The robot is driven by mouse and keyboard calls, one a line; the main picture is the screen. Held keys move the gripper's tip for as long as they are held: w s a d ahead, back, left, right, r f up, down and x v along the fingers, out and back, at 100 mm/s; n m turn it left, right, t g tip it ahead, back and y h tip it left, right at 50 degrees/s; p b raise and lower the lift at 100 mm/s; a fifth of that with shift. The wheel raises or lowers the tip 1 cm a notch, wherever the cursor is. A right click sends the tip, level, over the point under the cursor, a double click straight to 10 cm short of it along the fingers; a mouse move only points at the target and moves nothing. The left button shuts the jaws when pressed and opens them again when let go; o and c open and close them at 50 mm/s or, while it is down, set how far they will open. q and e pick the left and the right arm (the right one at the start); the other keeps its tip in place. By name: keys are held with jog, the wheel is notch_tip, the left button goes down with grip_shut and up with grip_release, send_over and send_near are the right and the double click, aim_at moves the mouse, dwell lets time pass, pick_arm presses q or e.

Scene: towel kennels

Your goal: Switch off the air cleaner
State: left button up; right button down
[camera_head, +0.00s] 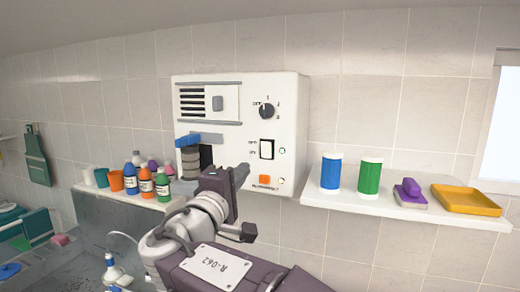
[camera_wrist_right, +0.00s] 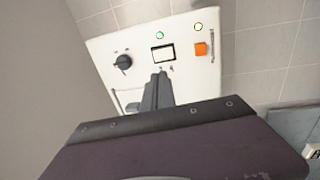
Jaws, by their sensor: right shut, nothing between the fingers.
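The air cleaner (camera_head: 294,125) is a white box on the tiled wall, and its panel also shows in the wrist view (camera_wrist_right: 103,46). It has a dark knob (camera_head: 267,110), a white rocker switch (camera_head: 267,149) in a black frame, and an orange button (camera_head: 264,180). A green light (camera_wrist_right: 160,35) shows beside the rocker (camera_wrist_right: 163,53). I cannot tell which side of the rocker is pressed. My right gripper (camera_head: 243,171) is shut and empty, in front of the panel; in the wrist view its fingertips (camera_wrist_right: 160,76) point just below the rocker. Contact is not clear. My left gripper is out of view.
Left of the box, several bottles (camera_head: 147,187) and cups stand on a shelf. A right shelf (camera_head: 352,203) holds a blue canister (camera_head: 331,171), a green canister (camera_head: 369,176), a purple brush (camera_head: 409,190) and a yellow tray (camera_head: 467,199). A blue lever (camera_head: 199,139) juts from the box's left part.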

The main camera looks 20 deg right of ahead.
jog(key=p, duration=0.3)
send_near(267, 146)
jog(key=p+x, duration=0.4)
jog(key=x, duration=0.2)
jog(key=shift+w+a+r, duration=0.1)
jog(key=shift+a, duration=0.1)
jog(key=shift+w+d+p, duration=0.2)
jog(key=shift+w+p, duration=0.05)
jog(key=shift+p, duration=0.15)
jog(key=shift+d, duration=0.25)
